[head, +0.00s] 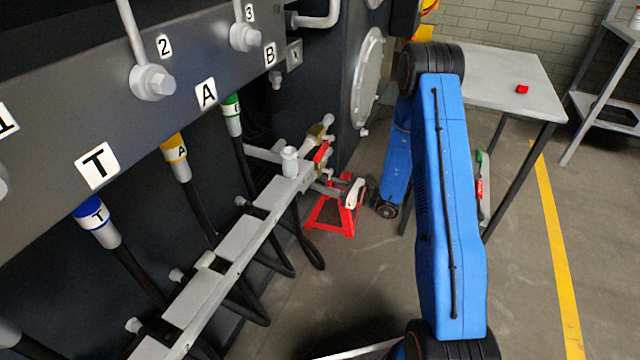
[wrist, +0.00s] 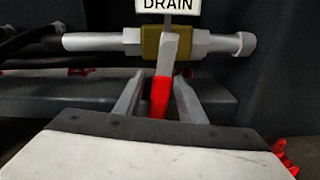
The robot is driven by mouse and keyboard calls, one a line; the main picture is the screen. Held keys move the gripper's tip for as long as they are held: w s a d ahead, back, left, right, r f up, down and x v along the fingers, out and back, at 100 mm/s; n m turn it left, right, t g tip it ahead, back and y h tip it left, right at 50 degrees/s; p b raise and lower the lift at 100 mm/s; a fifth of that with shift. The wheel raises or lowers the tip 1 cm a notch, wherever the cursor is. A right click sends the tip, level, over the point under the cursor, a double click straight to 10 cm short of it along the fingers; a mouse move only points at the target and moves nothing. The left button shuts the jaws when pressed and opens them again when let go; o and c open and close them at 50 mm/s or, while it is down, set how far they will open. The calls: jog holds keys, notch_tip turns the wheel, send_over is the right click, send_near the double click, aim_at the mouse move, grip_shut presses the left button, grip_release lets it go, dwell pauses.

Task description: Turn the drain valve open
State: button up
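The drain valve has a brass body (wrist: 152,42) on a horizontal grey pipe, under a label reading DRAIN (wrist: 168,5) in the wrist view. Its lever hangs down from the body, grey at the top with a red handle (wrist: 160,97) below. In the head view the brass body (head: 316,132) and red handle (head: 321,152) show at the far end of the grey manifold rail. My gripper (wrist: 159,80) is open, with one finger on each side of the handle and a visible gap. The lower end of the handle is hidden behind the gripper's white housing.
A red stand (head: 335,218) is on the floor below the valve. Black hoses (head: 250,185) hang along the chassis and rail (head: 225,265) at left. A grey table (head: 500,75) with a small red object (head: 522,89) stands behind my arm.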

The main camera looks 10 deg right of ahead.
jog(key=v, duration=1.6)
jog(key=shift+s+d, duration=0.2)
jog(key=shift+d, duration=0.1)
